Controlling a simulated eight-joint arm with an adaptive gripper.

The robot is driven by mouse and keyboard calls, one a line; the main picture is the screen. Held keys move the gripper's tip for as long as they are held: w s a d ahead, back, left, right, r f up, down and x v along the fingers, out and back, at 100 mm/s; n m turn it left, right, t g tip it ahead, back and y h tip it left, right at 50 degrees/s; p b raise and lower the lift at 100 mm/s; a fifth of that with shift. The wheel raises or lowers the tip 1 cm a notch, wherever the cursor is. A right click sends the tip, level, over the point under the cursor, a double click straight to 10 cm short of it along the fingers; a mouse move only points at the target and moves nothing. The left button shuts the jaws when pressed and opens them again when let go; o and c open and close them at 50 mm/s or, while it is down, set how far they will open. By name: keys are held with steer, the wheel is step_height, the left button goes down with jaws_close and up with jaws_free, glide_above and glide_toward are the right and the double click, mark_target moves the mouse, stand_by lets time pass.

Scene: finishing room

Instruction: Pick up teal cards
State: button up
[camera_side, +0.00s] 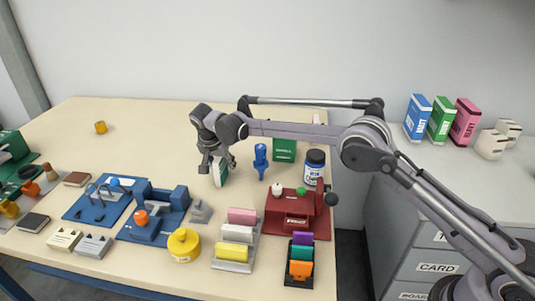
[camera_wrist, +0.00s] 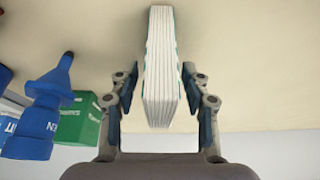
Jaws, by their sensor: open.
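The teal cards (camera_wrist: 163,75) stand on edge as a pack in the wrist view, with white page-like layers facing the camera and thin teal outer faces. In the side view the pack (camera_side: 220,172) stands on the table, partly hidden by my gripper. My gripper (camera_side: 216,163) is above and around its upper part. In the wrist view my gripper (camera_wrist: 161,95) is open, with one finger on each side of the pack. A gap shows between each finger and the pack, so neither seems to touch it.
A blue bottle-like object (camera_side: 260,161) stands close to the right of the pack, with a green box (camera_side: 284,149) and a white-labelled jar (camera_side: 314,166) beyond. A grey wedge (camera_side: 200,211) and a blue fixture (camera_side: 158,212) lie in front. The table behind left is mostly clear.

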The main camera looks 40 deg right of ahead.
jaws_close()
